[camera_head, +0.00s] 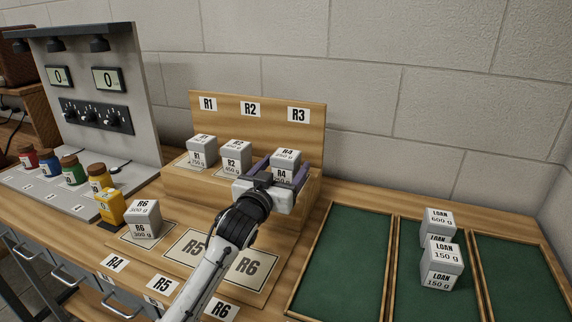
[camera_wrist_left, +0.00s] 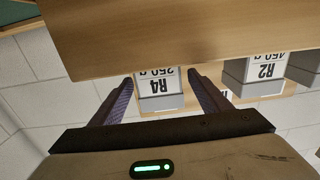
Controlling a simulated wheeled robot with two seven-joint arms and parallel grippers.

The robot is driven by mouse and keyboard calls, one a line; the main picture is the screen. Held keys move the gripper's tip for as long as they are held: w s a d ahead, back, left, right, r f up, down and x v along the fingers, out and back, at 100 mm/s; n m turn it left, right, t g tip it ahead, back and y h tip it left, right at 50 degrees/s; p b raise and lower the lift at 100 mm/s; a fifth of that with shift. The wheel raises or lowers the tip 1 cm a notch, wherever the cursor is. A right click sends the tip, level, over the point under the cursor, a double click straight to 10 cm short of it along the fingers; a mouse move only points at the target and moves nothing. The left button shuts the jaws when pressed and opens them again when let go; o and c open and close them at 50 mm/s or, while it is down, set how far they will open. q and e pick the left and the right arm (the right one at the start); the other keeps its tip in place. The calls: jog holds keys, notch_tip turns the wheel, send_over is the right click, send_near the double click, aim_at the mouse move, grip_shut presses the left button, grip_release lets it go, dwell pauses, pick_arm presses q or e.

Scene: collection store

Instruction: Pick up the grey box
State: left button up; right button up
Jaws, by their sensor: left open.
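Several grey boxes are in view, so the task's words alone do not single one out. The grey box marked R4, 250 g (camera_head: 285,157) stands on the wooden stepped rack under the R3 sign. My left gripper (camera_head: 284,168) is open at this box, one finger on each side. In the left wrist view the R4 box (camera_wrist_left: 159,88) shows between the open fingers (camera_wrist_left: 159,80), with a gap on both sides. The gripper hides part of the box's front in the head view. My right gripper is not in view.
Grey boxes R1 (camera_head: 201,146) and R2 (camera_head: 235,153) stand left of R4. Box R6 (camera_head: 142,219) sits on the lower front left. LOAN boxes (camera_head: 441,268) stand in a green tray (camera_head: 407,305) at right. The rack's sign board (camera_head: 275,112) rises behind.

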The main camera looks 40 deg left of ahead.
pick_arm(q)
jog(key=shift+w+a, duration=0.15)
jog(key=shift+w, duration=0.5)
jog(key=c, duration=1.3)
jog(key=shift+r, duration=0.1)
